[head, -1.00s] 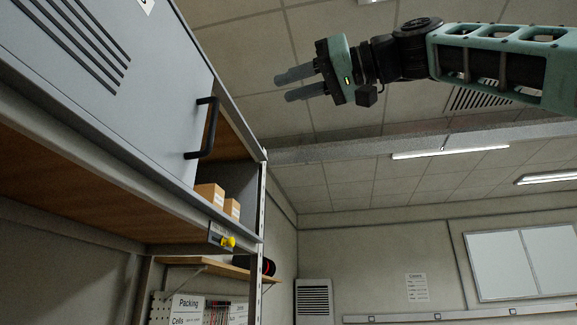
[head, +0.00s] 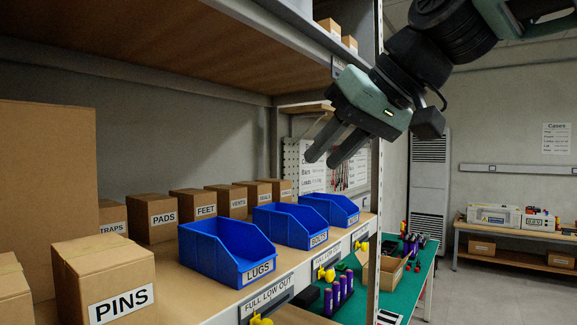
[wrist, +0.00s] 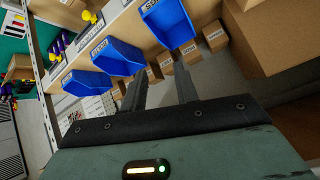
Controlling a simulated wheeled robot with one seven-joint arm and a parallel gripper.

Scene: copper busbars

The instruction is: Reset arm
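My gripper (head: 331,150) is in the upper middle of the head view, pointing down and to the left beside the shelf. Its two grey fingers are apart with nothing between them. In the wrist view my gripper (wrist: 158,88) also shows its two fingers spread and empty. It hangs in front of the shelf, apart from the blue bins: LUGS (head: 222,252), BOLTS (head: 289,225) and a third bin (head: 329,208). The upper part of my arm runs out of the picture at the top right.
The shelf holds cardboard boxes, among them PINS (head: 101,280) and PADS (head: 154,216). A shelf upright (head: 375,200) stands close to my gripper. A green bench (head: 419,275) is beyond it, and a wooden table (head: 510,237) stands at the far right. The floor between them is open.

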